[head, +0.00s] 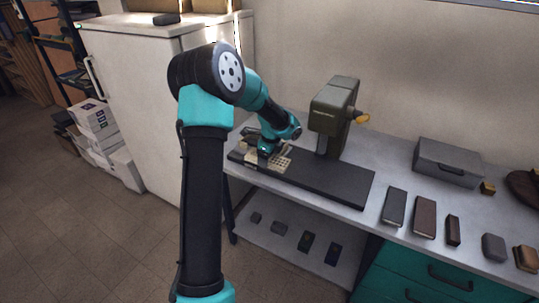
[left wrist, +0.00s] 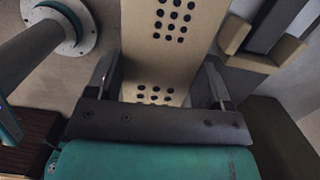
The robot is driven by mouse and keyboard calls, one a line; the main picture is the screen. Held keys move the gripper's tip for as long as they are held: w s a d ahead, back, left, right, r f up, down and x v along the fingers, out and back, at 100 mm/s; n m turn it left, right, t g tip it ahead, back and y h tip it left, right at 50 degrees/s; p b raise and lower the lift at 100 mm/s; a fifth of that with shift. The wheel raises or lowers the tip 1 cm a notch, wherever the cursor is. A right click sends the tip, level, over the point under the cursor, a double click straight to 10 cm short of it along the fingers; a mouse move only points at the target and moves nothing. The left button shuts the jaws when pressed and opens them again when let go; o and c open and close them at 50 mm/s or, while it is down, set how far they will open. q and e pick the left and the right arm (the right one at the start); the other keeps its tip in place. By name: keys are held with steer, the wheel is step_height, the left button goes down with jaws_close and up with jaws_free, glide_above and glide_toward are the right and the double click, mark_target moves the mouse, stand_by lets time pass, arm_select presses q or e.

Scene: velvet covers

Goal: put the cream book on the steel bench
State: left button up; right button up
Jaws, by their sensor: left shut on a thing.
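The cream book (head: 282,163), with rows of black dots on its cover, shows at the near left end of a dark slab on the steel bench (head: 385,228). In the left wrist view the cream book (left wrist: 160,62) runs between the two fingers. My left gripper (head: 268,152) is shut on it, and the arm hides part of the book. My left gripper also shows in the left wrist view (left wrist: 160,82). I cannot tell whether the book touches the slab. My right gripper is not in view.
The dark slab (head: 335,185) lies in front of an olive machine (head: 333,112). A grey case (head: 447,162) and several dark books, including a brown one (head: 425,217), stand to the right. A white cabinet (head: 150,105) is at the left. The bench between slab and books is narrow.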

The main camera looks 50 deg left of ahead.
arm_select(q)
steer(key=w+d+n, duration=0.2)
steer(key=d+n, duration=0.1)
steer(key=d, duration=0.9)
steer(key=w+d+r+n, duration=0.1)
steer(key=w+d+n, duration=0.2)
steer(key=d, duration=0.9)
steer(key=w+d+r+n+g+h, duration=0.1)
steer(key=w+d+n, duration=0.2)
steer(key=d, duration=0.8)
steer(key=shift+w+d+n, duration=0.2)
steer(key=shift+d+n, duration=0.2)
steer(key=shift+n, duration=0.6)
steer(key=shift+d, duration=0.1)
